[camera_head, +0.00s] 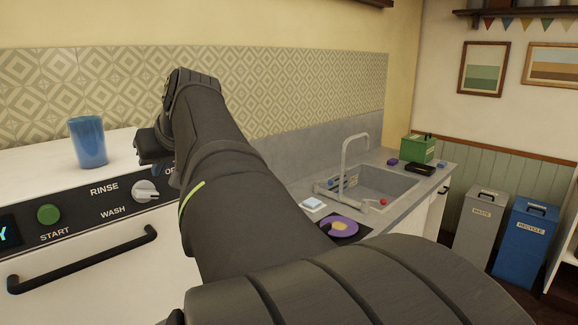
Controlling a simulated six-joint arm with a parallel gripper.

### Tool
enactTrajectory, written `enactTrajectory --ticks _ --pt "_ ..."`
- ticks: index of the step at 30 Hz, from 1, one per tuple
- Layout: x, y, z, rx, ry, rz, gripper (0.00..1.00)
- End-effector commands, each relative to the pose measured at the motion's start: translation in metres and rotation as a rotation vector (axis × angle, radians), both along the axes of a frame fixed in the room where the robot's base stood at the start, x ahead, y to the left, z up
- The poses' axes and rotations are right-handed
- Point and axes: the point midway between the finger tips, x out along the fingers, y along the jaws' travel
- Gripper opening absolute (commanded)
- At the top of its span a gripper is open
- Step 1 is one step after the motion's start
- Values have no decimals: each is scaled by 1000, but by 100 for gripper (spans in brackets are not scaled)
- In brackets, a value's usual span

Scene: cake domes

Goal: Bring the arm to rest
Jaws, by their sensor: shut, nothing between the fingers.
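My arm reaches from the lower right up across the middle of the view, bends at the top and comes down in front of the white appliance (85,250). My gripper (150,152) is at the end, just above the knob (145,190) in the picture. It is small and dark, shut, with nothing seen in it. Whether it touches the appliance or knob cannot be told. The arm hides part of the appliance panel and counter.
A blue cup (88,142) stands on the appliance, left of my gripper. A green button (48,214) and black handle (85,258) are on its front. Right of the arm are a purple plate (349,229), a sink (375,185) with faucet, and a green box (418,147).

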Motion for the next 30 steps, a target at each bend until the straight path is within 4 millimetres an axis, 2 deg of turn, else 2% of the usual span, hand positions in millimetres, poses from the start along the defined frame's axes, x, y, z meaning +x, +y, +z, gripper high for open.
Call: enactTrajectory --ticks 6,16,20,23,26,30 --pt "-6 8 -18 -1 5 5 0" --pt "-7 9 -21 -1 7 5 0" --pt "-12 11 -19 -1 2 8 24" --pt "-30 19 -12 -2 -15 20 43" --pt "-64 30 0 1 -51 38 63" --pt "-121 40 18 23 -115 66 90"
